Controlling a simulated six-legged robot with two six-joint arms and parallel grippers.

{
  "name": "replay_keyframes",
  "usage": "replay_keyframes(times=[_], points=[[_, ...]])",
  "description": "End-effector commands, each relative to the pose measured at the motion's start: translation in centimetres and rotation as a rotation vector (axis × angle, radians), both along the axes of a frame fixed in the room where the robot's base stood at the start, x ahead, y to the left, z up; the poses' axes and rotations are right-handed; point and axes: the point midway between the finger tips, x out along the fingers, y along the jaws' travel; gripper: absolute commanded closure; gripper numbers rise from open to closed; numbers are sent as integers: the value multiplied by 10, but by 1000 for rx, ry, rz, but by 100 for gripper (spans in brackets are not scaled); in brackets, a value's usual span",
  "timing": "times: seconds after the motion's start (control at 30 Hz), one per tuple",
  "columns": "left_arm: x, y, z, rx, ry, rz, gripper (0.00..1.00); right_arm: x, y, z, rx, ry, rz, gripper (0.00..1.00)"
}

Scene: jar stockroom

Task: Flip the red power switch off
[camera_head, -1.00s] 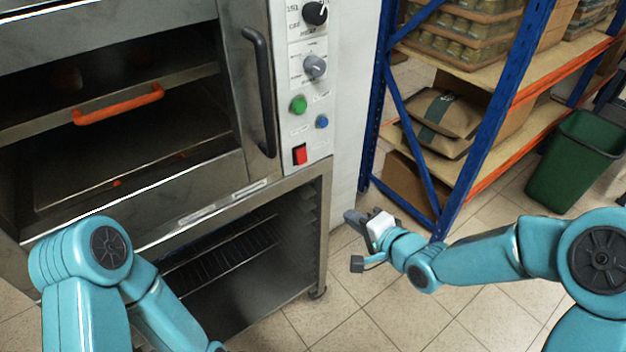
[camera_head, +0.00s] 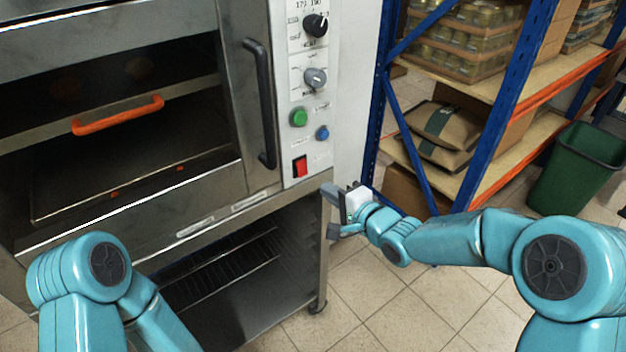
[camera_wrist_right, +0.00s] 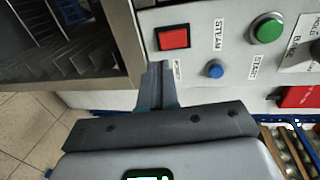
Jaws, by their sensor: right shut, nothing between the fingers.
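The red power switch (camera_head: 300,166) sits low on the oven's white control panel (camera_head: 309,90), below a green button (camera_head: 299,117) and a blue button (camera_head: 322,132). My right gripper (camera_head: 328,189) is shut and empty, just below and to the right of the switch, apart from it in the head view. In the right wrist view the red switch (camera_wrist_right: 174,39) shows just beyond the shut fingertips (camera_wrist_right: 160,68), with the blue button (camera_wrist_right: 215,69) to its right. My left arm shows at the lower left, but its gripper is out of view.
The steel oven (camera_head: 130,190) has a dark handle (camera_head: 261,105) left of the panel and an orange-handled tray (camera_head: 118,114) inside. A blue-framed shelf (camera_head: 480,125) with sacks stands behind my right arm. A green bin (camera_head: 577,168) is at the right. Tiled floor is clear in front.

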Motion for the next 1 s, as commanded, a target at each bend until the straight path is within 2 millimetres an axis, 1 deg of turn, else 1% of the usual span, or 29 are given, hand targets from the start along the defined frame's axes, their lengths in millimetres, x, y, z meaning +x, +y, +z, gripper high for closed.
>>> replay_keyframes(times=[0.03, 0.2, 0.4, 0.57, 0.83, 0.93, 1.0], points=[[0, 0, 1, 0, 0, 0, 57, 8, 8, -2, 0, 0, 2, 100], [0, 0, 3, 0, 0, 0, 57, 34, 26, -8, 0, 0, 2, 100], [0, 0, 5, 0, 0, 0, 57, 51, 37, -12, 0, 0, 0, 100], [0, 0, 5, 0, 0, 0, 57, 55, 40, -14, 0, 1, 0, 100], [0, 0, 4, 0, 0, 0, 57, 55, 40, -14, 1, 0, 0, 100], [0, 0, -7, 0, 0, 0, 57, 56, 41, -20, 14, -18, 0, 100], [0, 0, -22, 0, 0, 0, 57, 59, 43, -26, 36, -49, 0, 100]])
